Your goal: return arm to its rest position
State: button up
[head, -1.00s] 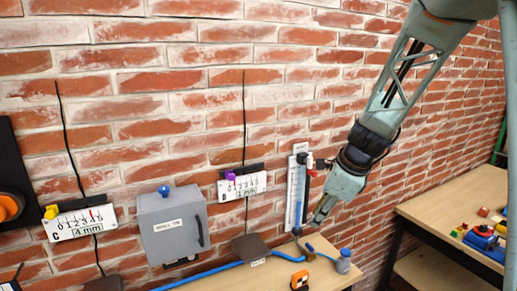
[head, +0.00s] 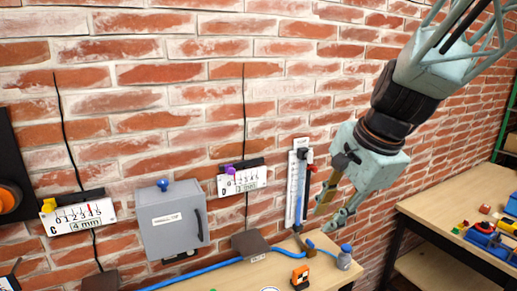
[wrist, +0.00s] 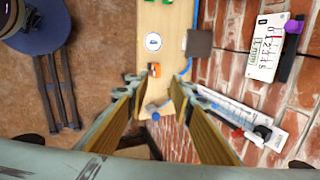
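My gripper (head: 328,210) hangs at the right of the head view, at the end of my raised arm, in front of the brick wall. It points down and to the left. In the wrist view my gripper (wrist: 161,80) shows two tan-padded fingers spread wide apart, with nothing held between them. Beyond the fingers are the narrow wooden bench (wrist: 155,20) and a small orange block (wrist: 154,70), both well below and apart from the fingers.
On the wall are a blue tube gauge (head: 294,190), gauge D (head: 242,180), gauge C (head: 79,217) and a grey box (head: 172,221). A blue-capped jar (head: 344,258) stands on the bench below. A second table (head: 440,205) with coloured parts is at right. A round blue stool (wrist: 38,25) stands on the floor.

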jog(key=s+d+n+h+b, duration=0.1)
jog(key=s+n, duration=0.6)
jog(key=s, duration=0.7)
jog(key=s+d+r+n+h+b, duration=0.1)
jog(key=s+n, duration=0.5)
jog(key=s, duration=0.9)
jog(key=shift+s+d+r+n+b, duration=0.15)
jog(key=shift+d+r+n+b, duration=0.2)
jog(key=shift+d+b, duration=0.65)
jog(key=shift+d+f, duration=0.1)
jog(key=shift+d, duration=0.1)
jog(key=shift+f, duration=0.1)
notch_tip(320, 180, down, 5)
jog(key=b, duration=0.4)
jog(key=shift+b, duration=0.35)
dwell(0.4)
notch_tip(320, 180, down, 8)
jog(key=b, duration=0.8)
dwell(0.4)
